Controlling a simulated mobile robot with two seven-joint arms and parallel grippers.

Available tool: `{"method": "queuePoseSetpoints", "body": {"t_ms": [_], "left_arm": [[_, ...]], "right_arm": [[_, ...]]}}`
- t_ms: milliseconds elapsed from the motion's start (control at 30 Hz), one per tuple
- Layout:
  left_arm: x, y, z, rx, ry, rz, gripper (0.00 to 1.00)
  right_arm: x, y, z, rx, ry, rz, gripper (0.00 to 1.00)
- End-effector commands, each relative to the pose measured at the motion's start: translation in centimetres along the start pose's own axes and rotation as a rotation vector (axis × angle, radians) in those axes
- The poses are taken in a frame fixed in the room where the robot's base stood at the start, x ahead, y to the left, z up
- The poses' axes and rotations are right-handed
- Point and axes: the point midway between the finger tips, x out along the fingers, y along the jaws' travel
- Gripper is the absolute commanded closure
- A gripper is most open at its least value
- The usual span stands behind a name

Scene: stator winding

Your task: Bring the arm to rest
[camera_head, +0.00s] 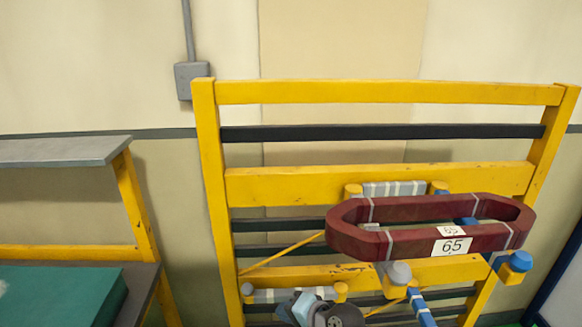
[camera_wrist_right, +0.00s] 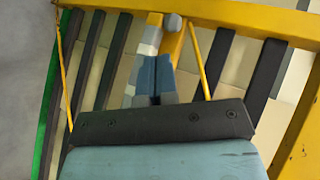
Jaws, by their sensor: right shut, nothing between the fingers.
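My right gripper (camera_head: 304,304) shows low in the middle of the head view, in front of the lower part of the yellow rack and below the coil. In the right wrist view its two blue-grey fingers (camera_wrist_right: 155,78) are together with nothing between them. The dark red coil (camera_head: 440,238), a long ring labelled 65, is on the rack's right side on blue-tipped and grey-tipped supports, apart from my gripper. My left gripper is not in view.
The yellow rack (camera_head: 380,92) with dark crossbars stands against the wall. Padded arms with yellow ends (camera_head: 300,294) stick out near my right gripper. A workbench with a green mat (camera_head: 60,295) and grey shelf (camera_head: 60,151) is at the left.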

Motion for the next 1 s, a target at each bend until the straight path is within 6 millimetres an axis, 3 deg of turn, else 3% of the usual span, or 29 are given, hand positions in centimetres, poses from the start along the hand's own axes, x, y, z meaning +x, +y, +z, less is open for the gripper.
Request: {"method": "queuePoseSetpoints", "body": {"t_ms": [33, 167, 300, 500, 733, 1000], "left_arm": [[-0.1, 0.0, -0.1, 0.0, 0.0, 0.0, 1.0], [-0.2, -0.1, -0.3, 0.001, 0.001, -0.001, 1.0], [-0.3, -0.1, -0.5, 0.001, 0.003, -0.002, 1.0], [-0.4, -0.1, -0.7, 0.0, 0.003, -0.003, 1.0], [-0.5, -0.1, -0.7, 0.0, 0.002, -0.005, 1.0], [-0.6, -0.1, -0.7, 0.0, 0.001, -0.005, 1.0]], "right_arm": [[-0.7, 2.3, 0.7, -0.028, 0.029, 0.017, 1.0], [-3.7, 8.2, 2.1, -0.18, 0.14, 0.076, 1.0], [-7.8, 14.1, 4.2, -0.378, 0.243, 0.172, 1.0], [-14.9, 20.6, 7.8, -0.695, 0.335, 0.341, 1.0], [-21.1, 24.1, 10.9, -0.981, 0.356, 0.487, 1.0], [-22.7, 24.7, 11.7, -1.064, 0.356, 0.525, 1.0]]}}
